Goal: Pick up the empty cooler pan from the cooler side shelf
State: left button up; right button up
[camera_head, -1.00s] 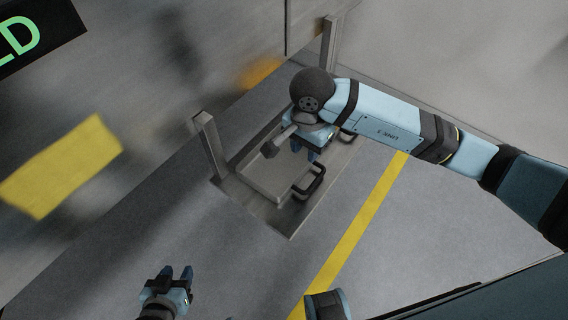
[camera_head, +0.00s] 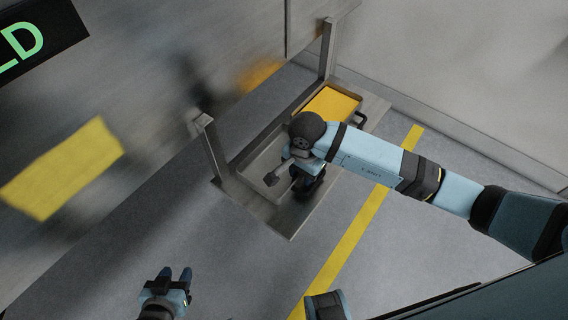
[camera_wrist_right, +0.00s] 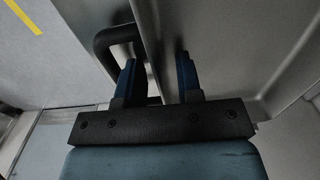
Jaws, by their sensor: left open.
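The empty grey cooler pan (camera_head: 263,158) sits at the left end of the side shelf (camera_head: 286,227) in the head view. My right gripper (camera_wrist_right: 156,65) is at the pan's front side, and my arm hides the handle there in the head view. In the right wrist view its fingers stand apart. The grey pan wall (camera_wrist_right: 215,45) rises between and beyond them, and the black handle (camera_wrist_right: 104,40) loops beside and behind the left finger. I cannot tell whether the fingers touch the pan. My left gripper (camera_head: 180,273) is open and empty over the floor.
A pan with a yellow filling (camera_head: 331,103) stands on the right end of the shelf. Upright posts (camera_head: 211,148) rise at the shelf's back. A yellow floor line (camera_head: 358,225) runs in front, with free floor around it.

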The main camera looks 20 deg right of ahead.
grip_shut()
jog(key=shift+r, duration=0.1)
